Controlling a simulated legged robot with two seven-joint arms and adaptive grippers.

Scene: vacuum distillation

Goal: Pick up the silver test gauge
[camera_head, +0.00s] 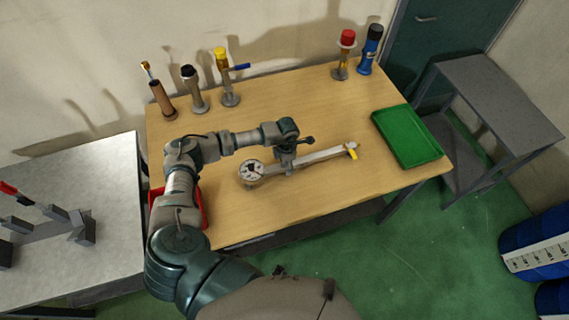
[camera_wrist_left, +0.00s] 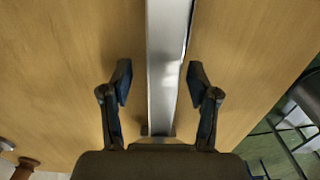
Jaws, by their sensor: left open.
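The silver test gauge (camera_head: 318,156) lies on the wooden table. It has a round dial head at its left end and a yellow piece at its right end. My left gripper (camera_head: 290,163) is over the middle of its bar, and the head view does not show the gap clearly. In the left wrist view the bar (camera_wrist_left: 165,55) runs between the two open fingers of my left gripper (camera_wrist_left: 160,80), with space on both sides. The fingers do not touch it. My right gripper is not in view.
A green tray (camera_head: 408,137) is at the table's right. Several upright fittings stand along the back edge, including a yellow-topped one (camera_head: 225,78), a red-topped one (camera_head: 343,55) and a blue one (camera_head: 370,50). A red bin (camera_head: 204,208) is partly hidden by my arm. The table's front middle is clear.

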